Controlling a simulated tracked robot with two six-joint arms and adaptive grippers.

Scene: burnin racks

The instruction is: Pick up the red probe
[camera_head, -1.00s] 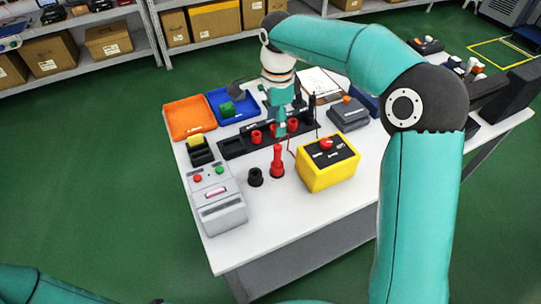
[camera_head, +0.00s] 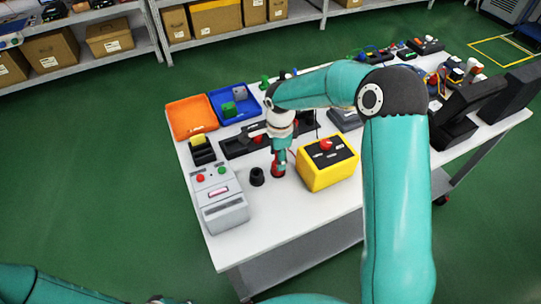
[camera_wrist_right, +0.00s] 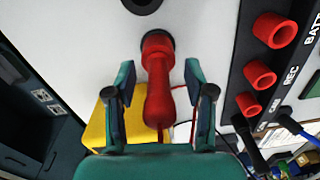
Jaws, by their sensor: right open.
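The red probe (camera_head: 277,171) stands upright on the white table, between a small black holder and the yellow box. Its upper part is hidden by my right gripper (camera_head: 279,154) in the head view. In the right wrist view the red probe (camera_wrist_right: 158,85) lies between the two teal fingers of my right gripper (camera_wrist_right: 160,72). The fingers are open, with a visible gap on each side of the probe. My left gripper is out of view; only part of my left arm shows at the bottom left.
The yellow box (camera_head: 325,174) stands close to the right of the probe, and the black holder (camera_head: 257,176) to its left. Behind is a black rack (camera_head: 236,147) with red sockets (camera_wrist_right: 260,74). A grey device (camera_head: 222,208) stands at the table's left front. The front table strip is clear.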

